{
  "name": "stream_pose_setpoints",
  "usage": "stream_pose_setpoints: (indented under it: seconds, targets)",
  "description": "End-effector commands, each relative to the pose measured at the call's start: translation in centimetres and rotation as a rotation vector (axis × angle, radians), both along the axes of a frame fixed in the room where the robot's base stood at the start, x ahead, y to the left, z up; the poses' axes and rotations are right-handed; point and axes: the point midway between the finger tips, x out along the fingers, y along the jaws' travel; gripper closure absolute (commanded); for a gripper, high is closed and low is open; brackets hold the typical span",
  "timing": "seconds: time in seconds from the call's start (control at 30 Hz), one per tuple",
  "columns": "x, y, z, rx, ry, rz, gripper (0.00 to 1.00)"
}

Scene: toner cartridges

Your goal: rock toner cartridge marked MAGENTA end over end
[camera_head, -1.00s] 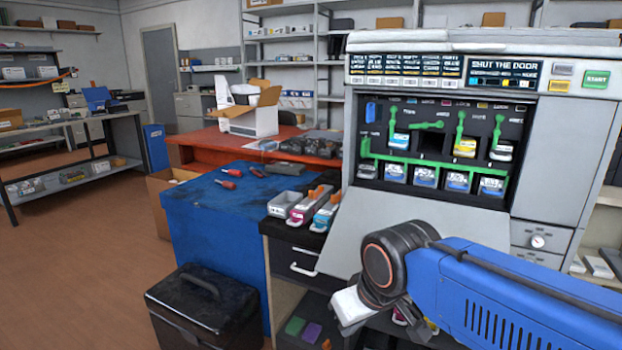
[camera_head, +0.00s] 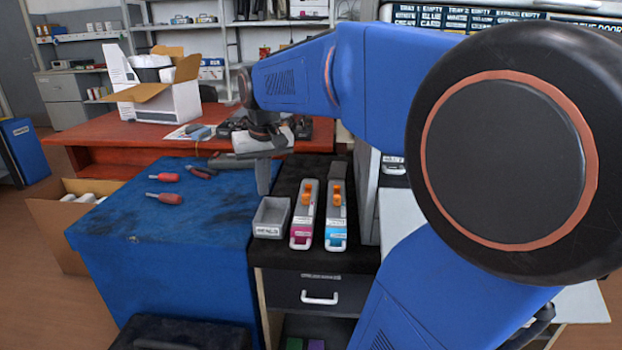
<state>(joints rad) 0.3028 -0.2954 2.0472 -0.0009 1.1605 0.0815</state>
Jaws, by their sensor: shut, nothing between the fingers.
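The magenta cartridge (camera_head: 302,229) lies on a black cabinet top, a long pale body with a magenta near end and an orange part on top. Its marking is too small to read. A similar cartridge with a cyan end (camera_head: 336,231) lies just to its right. My gripper (camera_head: 264,190) hangs pointing down, shut and empty, beyond the grey tray and to the left of the magenta cartridge's far end. It is apart from both cartridges.
An empty grey tray (camera_head: 270,217) sits left of the magenta cartridge. Red-handled screwdrivers (camera_head: 164,197) lie on the blue bench (camera_head: 150,230). A red table (camera_head: 100,150) with an open carton (camera_head: 165,95) stands behind. My arm hides most of the printer at right.

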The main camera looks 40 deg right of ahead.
Motion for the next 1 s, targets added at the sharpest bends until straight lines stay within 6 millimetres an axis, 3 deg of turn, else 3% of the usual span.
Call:
stream_pose_setpoints:
  seconds: [0.2,0.5,0.7,0.8,1.0]
  targets:
    - [5.5,-7.0,1.0,0.026,0.056,-0.129,1.00]
    - [11.1,-18.2,0.3,0.068,0.128,-0.299,1.00]
    - [13.2,-25.7,-1.2,0.097,0.169,-0.402,1.00]
    - [13.8,-28.5,-1.9,0.108,0.183,-0.439,1.00]
    - [14.1,-31.2,-2.6,0.119,0.196,-0.474,1.00]
